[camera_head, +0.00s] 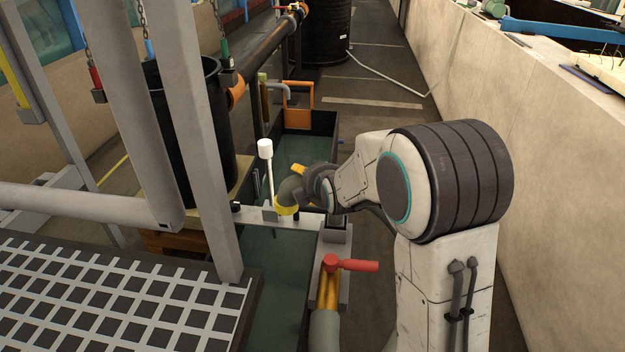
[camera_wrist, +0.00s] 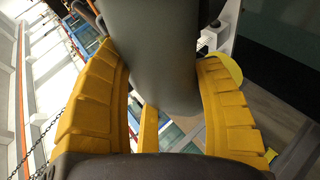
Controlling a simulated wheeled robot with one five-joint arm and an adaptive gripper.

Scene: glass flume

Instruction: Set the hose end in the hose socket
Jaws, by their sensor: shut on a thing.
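My gripper (camera_head: 303,182) is over the crossbar of the flume in the head view, with a yellow finger showing on top. It is shut on the grey, bent hose end (camera_head: 289,190). In the wrist view my yellow fingers (camera_wrist: 160,75) press on both sides of the grey hose end (camera_wrist: 155,35). A yellow ring (camera_head: 287,210) is at the lower mouth of the hose end, pointing down at the crossbar; its edge also shows in the wrist view (camera_wrist: 222,68). I cannot make out the hose socket; the ring and my gripper may hide it. Whether the ring touches the bar is unclear.
A white-capped rod (camera_head: 265,150) stands just left of the hose end. A red-handled valve (camera_head: 350,264) on a yellow pipe is in front. A black barrel (camera_head: 196,130) and a white grating (camera_head: 100,305) lie left. A concrete wall (camera_head: 545,130) is right.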

